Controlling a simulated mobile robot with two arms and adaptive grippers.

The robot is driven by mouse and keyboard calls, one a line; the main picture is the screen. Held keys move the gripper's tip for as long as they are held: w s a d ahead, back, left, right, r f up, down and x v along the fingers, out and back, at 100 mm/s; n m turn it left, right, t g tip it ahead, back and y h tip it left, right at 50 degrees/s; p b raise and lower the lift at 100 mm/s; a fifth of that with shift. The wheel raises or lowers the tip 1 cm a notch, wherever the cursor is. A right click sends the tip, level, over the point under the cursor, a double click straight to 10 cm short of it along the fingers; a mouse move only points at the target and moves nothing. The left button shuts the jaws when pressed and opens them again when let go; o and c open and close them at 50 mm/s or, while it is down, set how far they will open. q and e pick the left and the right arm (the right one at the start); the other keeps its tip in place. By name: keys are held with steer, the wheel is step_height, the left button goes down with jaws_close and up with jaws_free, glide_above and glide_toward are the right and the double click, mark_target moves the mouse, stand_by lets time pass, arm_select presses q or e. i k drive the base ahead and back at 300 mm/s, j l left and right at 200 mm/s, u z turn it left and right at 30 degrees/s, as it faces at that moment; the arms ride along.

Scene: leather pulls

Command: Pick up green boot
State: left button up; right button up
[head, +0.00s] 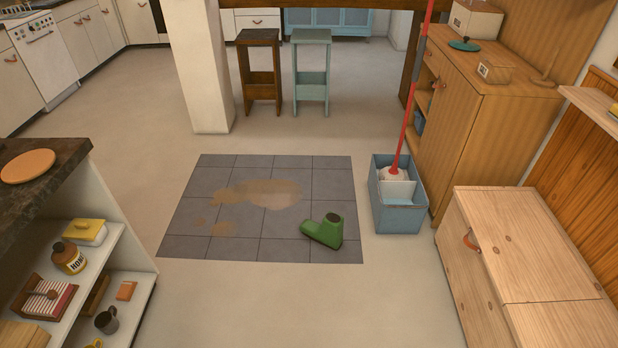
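A green boot (324,232) is on the dark grey tiled patch (240,243) of the floor, near its front right corner. Its dark opening faces up and its toe points left. Brown stains (270,193) mark the tiles behind and to the left of the boot. Neither of my grippers shows in the head view.
A blue mop bucket (398,218) with a red-handled mop (406,130) stands right of the tiles. Wooden cabinets (530,245) line the right side. A stocked shelf unit (135,262) is at left. A white pillar (198,70) and two stools stand behind. The floor in front is clear.

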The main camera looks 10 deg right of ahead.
mark_target(330, 234)
steer(key=i+z, duration=0.25)
steer(key=i, duration=0.25)
steer(key=i+j+z, duration=0.25)
steer(key=i, duration=0.2)
steer(key=i+j+z, duration=0.25)
steer(key=i, duration=0.2)
